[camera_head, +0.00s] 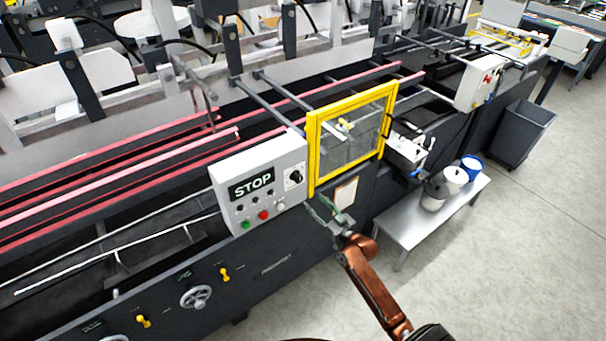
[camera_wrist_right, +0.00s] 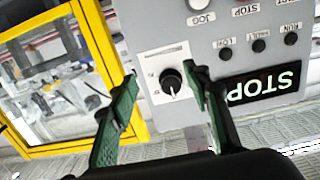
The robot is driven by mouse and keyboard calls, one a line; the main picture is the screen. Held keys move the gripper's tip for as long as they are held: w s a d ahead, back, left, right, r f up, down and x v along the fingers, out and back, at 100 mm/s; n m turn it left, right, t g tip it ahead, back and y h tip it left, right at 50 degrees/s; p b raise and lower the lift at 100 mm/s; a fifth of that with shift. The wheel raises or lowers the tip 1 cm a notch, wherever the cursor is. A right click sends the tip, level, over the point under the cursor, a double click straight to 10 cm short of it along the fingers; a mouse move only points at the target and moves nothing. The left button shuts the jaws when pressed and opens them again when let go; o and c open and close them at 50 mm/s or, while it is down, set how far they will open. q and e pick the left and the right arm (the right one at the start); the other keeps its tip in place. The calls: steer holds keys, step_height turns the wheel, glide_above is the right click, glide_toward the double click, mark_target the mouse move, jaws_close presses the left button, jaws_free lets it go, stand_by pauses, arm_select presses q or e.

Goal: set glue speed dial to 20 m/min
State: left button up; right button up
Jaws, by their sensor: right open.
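The glue speed dial is a black round knob (camera_head: 295,177) on a white plate at the right of the grey control panel (camera_head: 235,208). In the right wrist view, which shows the panel upside down, the knob (camera_wrist_right: 171,82) has a white pointer mark toward the picture's bottom. Its scale is too small to read. My right gripper (camera_head: 322,208) has green fingers and is open, below and right of the knob in the head view. In the wrist view the open fingers (camera_wrist_right: 162,80) frame the knob without visible contact. My left gripper is not in view.
The panel carries a lit STOP display (camera_head: 252,187), a red button (camera_head: 263,215) and a green button (camera_head: 245,225). A yellow-framed guard window (camera_head: 312,158) stands close right of the dial. A bench (camera_head: 405,222) with pots is further right. Floor at the lower right is clear.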

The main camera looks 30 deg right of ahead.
glide_toward(300, 180)
steer(key=w, duration=0.1)
steer(key=shift+t, duration=0.3)
steer(key=w, duration=0.2)
steer(key=w+p, duration=0.1)
steer(key=w, duration=0.3)
steer(key=shift+w+a+f+p, duration=0.2)
steer(key=shift+w+f+p, duration=0.1)
steer(key=shift+p, duration=0.1)
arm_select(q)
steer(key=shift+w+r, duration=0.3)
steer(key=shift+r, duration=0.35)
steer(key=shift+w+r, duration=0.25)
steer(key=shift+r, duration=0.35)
arm_select(e)
steer(key=shift+w, duration=0.35)
steer(key=c, duration=1.1)
